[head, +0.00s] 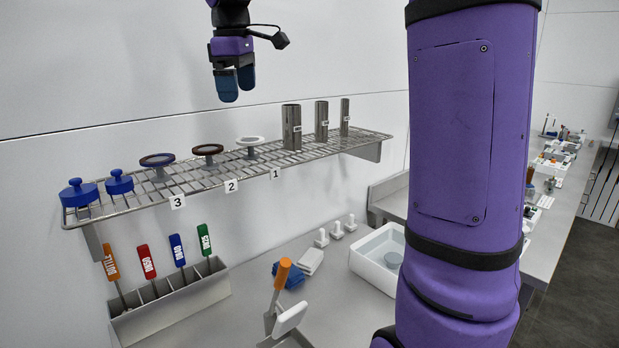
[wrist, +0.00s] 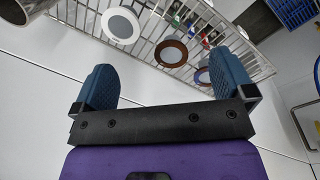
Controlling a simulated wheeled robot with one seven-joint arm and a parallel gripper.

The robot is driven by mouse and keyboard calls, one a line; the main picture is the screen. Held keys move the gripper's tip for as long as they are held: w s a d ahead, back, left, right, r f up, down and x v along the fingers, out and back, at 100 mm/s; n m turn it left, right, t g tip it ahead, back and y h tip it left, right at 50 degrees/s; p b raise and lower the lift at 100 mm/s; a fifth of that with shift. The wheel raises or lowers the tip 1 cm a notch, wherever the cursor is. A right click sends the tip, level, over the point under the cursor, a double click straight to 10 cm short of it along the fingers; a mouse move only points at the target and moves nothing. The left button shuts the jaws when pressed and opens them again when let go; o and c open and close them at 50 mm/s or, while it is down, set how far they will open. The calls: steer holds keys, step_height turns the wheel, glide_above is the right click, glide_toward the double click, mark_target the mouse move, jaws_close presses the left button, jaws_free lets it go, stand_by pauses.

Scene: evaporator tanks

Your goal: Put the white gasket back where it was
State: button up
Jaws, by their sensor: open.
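The white gasket (head: 250,141) sits flat on top of a small stand on the wire shelf, the stand nearest label 1 (head: 275,173). In the wrist view the white gasket (wrist: 120,24) shows as a white ring beyond my left finger. My gripper (head: 236,92) hangs fingers down above the shelf, higher than the gaskets and a little left of the white one. It is open and empty, and both fingers (wrist: 165,78) show apart in the wrist view. Whether the gasket sits fully seated cannot be told.
Metal cylinders (head: 292,127) stand to the right. A tool rack (head: 170,302) and white basin (head: 381,262) are below. A wall is behind the shelf.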

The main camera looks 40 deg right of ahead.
steer(key=s+a+f+m+t, duration=0.1)
steer(key=s+f+m, duration=0.3)
steer(key=s, duration=1)
steer(key=s+a+f+m+t, duration=0.2)
steer(key=s+f, duration=0.7)
steer(key=s, duration=0.5)
steer(key=shift+s+m+t+y, duration=0.15)
steer(key=shift+m+t+y, duration=0.25)
steer(key=shift+m+t, duration=0.6)
steer(key=shift+a+g, duration=0.1)
steer(key=shift+g, duration=0.2)
